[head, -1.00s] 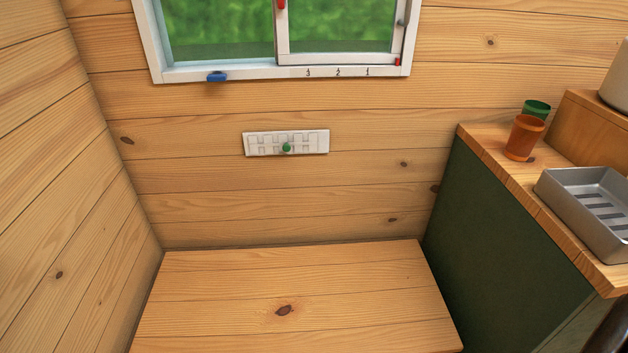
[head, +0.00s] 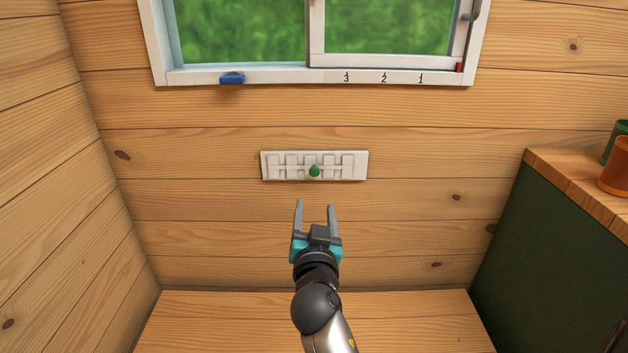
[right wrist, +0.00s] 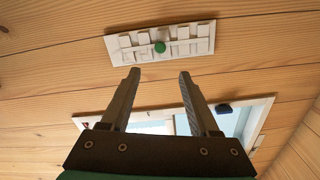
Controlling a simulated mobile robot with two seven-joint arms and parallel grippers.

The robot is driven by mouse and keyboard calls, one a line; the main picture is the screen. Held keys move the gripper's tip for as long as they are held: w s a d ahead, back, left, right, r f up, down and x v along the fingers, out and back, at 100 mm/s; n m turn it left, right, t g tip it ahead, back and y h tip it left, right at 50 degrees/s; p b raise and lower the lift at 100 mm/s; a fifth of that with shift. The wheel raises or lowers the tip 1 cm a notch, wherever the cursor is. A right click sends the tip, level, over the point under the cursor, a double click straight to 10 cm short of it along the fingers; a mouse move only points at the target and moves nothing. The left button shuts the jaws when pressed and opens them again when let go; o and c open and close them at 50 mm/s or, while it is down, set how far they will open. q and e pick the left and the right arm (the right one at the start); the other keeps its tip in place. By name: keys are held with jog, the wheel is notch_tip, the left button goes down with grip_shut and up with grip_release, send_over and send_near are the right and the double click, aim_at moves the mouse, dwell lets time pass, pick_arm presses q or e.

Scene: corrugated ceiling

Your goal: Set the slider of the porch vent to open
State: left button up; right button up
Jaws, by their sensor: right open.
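The porch vent is a white slotted plate (head: 357,166) on the wooden wall below the window. Its green slider knob (head: 314,171) stands near the middle of the plate, at the lower edge of the slots. My right gripper (head: 315,206) is open and empty, just below the knob in the head view and apart from it. In the right wrist view the vent plate (right wrist: 207,47) and the green knob (right wrist: 160,47) show beyond the open fingers (right wrist: 158,75). I see no open or shut marking on the plate. My left gripper is not in view.
The white window frame (head: 290,77) with a blue handle (head: 232,79) and the numbers 3, 2, 1 lies above. A wooden bench (head: 400,320) is below. A green-sided counter (head: 520,235) with an orange cup (head: 616,168) stands at right. The wall around the vent is clear.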

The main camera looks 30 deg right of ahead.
send_near(315, 174)
jog(key=x, duration=0.2)
jog(key=b+x, duration=0.1)
jog(key=x, duration=0.4)
jog(key=shift+w, duration=0.1)
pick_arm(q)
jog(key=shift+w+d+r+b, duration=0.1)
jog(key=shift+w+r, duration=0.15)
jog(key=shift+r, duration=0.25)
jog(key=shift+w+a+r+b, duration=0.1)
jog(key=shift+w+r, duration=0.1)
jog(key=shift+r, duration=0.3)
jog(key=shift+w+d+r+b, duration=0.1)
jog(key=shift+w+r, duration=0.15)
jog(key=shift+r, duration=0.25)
pick_arm(e)
jog(key=shift+x, duration=0.9)
jog(key=shift+c, duration=0.2)
grip_shut()
